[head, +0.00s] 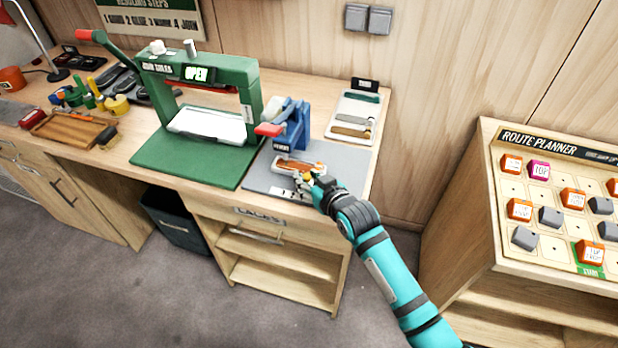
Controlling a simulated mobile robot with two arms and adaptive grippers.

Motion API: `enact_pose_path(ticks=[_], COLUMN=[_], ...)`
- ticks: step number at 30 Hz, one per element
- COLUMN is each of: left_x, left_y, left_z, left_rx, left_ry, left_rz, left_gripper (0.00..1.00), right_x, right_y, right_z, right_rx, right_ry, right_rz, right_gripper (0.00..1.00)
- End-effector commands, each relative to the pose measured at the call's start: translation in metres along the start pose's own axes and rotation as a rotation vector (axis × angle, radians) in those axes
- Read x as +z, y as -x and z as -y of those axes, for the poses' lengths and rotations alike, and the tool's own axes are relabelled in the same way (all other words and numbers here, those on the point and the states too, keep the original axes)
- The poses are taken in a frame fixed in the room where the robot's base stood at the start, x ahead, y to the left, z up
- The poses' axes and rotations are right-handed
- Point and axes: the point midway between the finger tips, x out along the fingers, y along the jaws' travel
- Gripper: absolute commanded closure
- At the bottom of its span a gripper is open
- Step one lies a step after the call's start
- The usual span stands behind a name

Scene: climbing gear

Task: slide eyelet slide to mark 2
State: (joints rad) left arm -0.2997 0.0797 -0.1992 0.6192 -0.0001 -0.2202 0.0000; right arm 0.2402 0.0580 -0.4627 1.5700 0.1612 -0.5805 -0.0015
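A blue press (290,125) with a red handle (269,130) stands at the back of a grey base plate (262,178) on the bench's right end. In front of it lies a pale slide (323,166) carrying an orange-brown piece (296,164). My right gripper (303,184) is at the slide's front edge, low over the plate. Its fingers are small and overlap the slide, so I cannot tell whether they grip it. A small light strip with dark marks (283,193) is at the plate's front; its numbers are unreadable. My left gripper is not in view.
A green press (250,95) reading "OPEN" stands left of the plate on a green mat (160,158). A pale tray of strips (362,99) lies behind right. A wooden tray (72,130) is far left. The route planner board (508,188) stands right, beyond a gap.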

Motion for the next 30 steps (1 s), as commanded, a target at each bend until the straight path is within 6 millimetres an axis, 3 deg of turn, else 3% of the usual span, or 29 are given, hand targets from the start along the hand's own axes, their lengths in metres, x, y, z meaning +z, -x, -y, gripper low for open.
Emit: enact_pose_path(ticks=[1,7,17,24,30], left_x=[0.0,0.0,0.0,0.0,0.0], left_y=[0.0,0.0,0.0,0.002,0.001], left_z=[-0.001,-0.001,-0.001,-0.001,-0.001], left_rx=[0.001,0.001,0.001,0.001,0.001], left_ry=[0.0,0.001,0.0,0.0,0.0], left_rz=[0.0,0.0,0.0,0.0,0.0], left_gripper=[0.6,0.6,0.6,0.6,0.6], right_x=[0.0,0.0,0.0,-0.007,-0.007], right_y=[0.0,0.0,0.0,-0.017,-0.017], right_z=[0.0,0.0,0.0,0.018,0.018], right_rx=[0.0,0.0,0.0,-0.001,0.0], right_ry=[0.0,0.0,-0.001,-0.003,-0.001], right_rz=[0.0,0.0,0.001,0.001,0.001], right_gripper=[0.74,1.0,1.0,1.0,1.0])
